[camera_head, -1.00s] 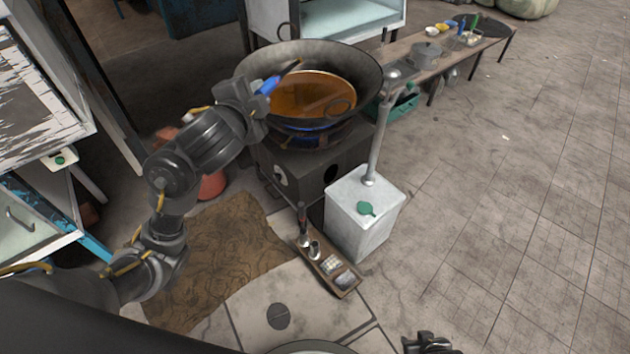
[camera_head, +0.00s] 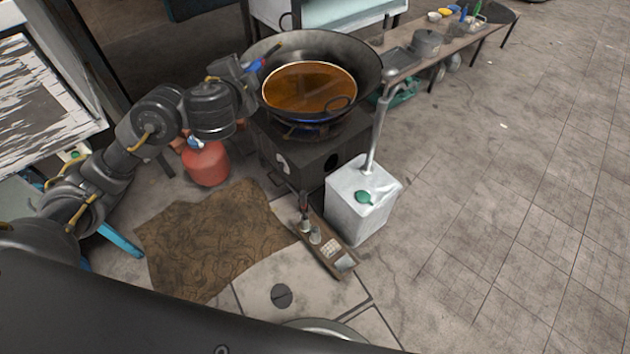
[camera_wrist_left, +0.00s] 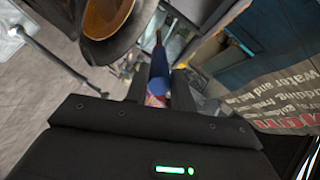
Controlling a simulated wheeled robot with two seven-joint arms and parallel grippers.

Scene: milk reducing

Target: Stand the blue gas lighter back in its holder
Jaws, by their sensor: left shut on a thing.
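My left gripper (camera_head: 248,72) is shut on the blue gas lighter (camera_head: 255,65) beside the left rim of the big wok. In the left wrist view the lighter (camera_wrist_left: 159,66) sticks out between the two fingers, its blue body pointing away from the palm. A small metal cup (camera_head: 315,236) stands on a narrow wooden board on the floor. A second cup beside it has a dark red and black stick-like thing (camera_head: 304,203) in it. I cannot tell for sure which cup is the lighter's holder. My right gripper is out of view.
The wok (camera_head: 365,85) of orange-brown liquid sits on a dark stove (camera_head: 300,160) with blue flame under it. A red gas cylinder (camera_head: 206,164) stands left of the stove, a white canister (camera_head: 352,205) right. A low bench (camera_head: 455,50) is behind. Open floor lies right.

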